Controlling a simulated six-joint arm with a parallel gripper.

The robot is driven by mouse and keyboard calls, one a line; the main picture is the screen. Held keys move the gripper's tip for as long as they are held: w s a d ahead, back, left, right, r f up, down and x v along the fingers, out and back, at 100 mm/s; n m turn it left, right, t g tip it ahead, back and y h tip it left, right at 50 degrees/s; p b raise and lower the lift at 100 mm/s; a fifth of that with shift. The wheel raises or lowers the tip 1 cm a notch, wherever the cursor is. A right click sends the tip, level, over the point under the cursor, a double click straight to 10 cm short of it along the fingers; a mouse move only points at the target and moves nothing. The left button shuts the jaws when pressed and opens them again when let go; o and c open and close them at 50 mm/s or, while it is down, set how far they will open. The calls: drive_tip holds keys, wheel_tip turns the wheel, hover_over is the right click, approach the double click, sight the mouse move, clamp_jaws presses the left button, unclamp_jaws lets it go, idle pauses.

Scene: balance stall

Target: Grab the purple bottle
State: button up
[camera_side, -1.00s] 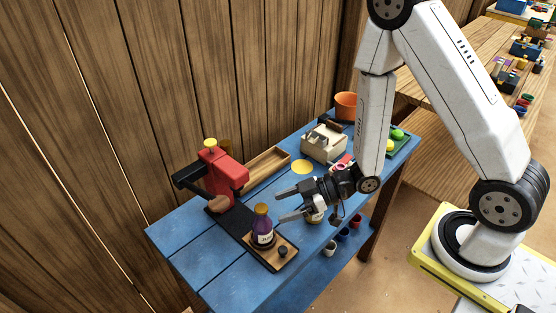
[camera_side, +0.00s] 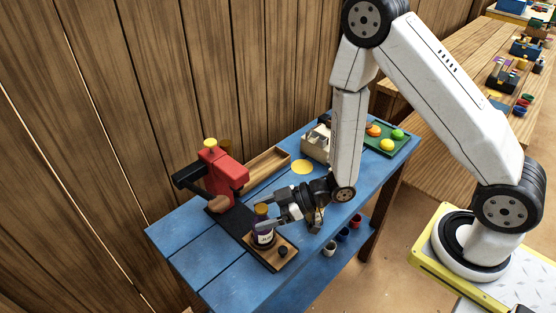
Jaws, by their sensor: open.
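The purple bottle (camera_side: 263,238) has a gold cap and a white label. It stands upright on the wooden end of a black-and-wood board (camera_side: 285,255) at the front of the blue table. My gripper (camera_side: 265,216) is open at the bottle's upper part, reaching in from the right. One finger crosses in front of the bottle and hides part of it. The other finger lies near the cap on the far side. I cannot tell whether either finger touches the bottle.
A red press-like device (camera_side: 222,178) with a black arm stands close behind the bottle. A small dark knob (camera_side: 283,251) sits on the board just right of the bottle. A wooden tray (camera_side: 265,170) and a green tray (camera_side: 405,150) lie farther back. The blue table (camera_side: 190,235) is clear at left.

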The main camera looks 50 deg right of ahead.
drive_tip(key=shift+x, duration=1.2)
clamp_jaws()
